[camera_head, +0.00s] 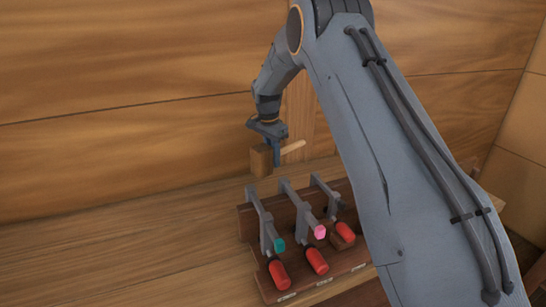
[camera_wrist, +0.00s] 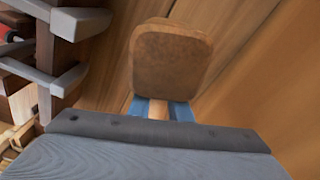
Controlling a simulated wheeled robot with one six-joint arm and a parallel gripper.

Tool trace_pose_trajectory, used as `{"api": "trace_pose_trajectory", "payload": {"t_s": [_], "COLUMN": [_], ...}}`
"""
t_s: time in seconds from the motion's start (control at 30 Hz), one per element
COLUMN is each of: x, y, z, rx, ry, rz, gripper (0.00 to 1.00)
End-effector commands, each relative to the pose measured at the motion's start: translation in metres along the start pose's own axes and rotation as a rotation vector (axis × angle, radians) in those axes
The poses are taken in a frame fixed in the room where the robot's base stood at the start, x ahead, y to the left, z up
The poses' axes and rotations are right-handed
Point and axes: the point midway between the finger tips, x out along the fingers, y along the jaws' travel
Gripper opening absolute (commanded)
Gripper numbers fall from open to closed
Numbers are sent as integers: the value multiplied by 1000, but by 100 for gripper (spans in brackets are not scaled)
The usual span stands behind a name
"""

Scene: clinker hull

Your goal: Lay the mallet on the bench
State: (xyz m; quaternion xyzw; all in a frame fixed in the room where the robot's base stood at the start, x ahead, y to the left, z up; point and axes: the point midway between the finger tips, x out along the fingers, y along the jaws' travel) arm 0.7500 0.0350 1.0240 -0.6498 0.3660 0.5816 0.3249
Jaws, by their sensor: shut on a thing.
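The mallet (camera_head: 261,160) has a brown wooden head and a pale handle pointing right in the head view. My gripper (camera_head: 276,153) is shut on the mallet's handle, close behind the head. In the wrist view the mallet head (camera_wrist: 171,60) fills the upper middle, with the blue fingers of my gripper (camera_wrist: 160,110) on both sides of the handle. The wooden bench (camera_head: 120,250) lies below and to the left. The mallet appears above the bench, behind the clamp rack; I cannot tell the exact gap.
A dark wooden rack (camera_head: 247,222) on the bench holds several grey clamps with red handles (camera_head: 280,274), standing in front of my gripper. The clamps show at the left of the wrist view (camera_wrist: 75,22). A planked wooden wall (camera_head: 130,60) rises behind. The bench's left part is clear.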

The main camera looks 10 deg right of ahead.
Motion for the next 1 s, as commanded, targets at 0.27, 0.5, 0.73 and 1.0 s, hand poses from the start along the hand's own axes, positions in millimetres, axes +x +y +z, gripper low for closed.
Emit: {"api": "trace_pose_trajectory", "payload": {"t_s": [0.27,0.5,0.73,1.0], "x": [16,38,58,82], "y": [0,1,1,0], "z": [1,3,5,8], "rx": [1,2,2,3], "ry": [0,-1,0,0], "rz": [1,1,1,0], "gripper": [0,0,0,0]}}
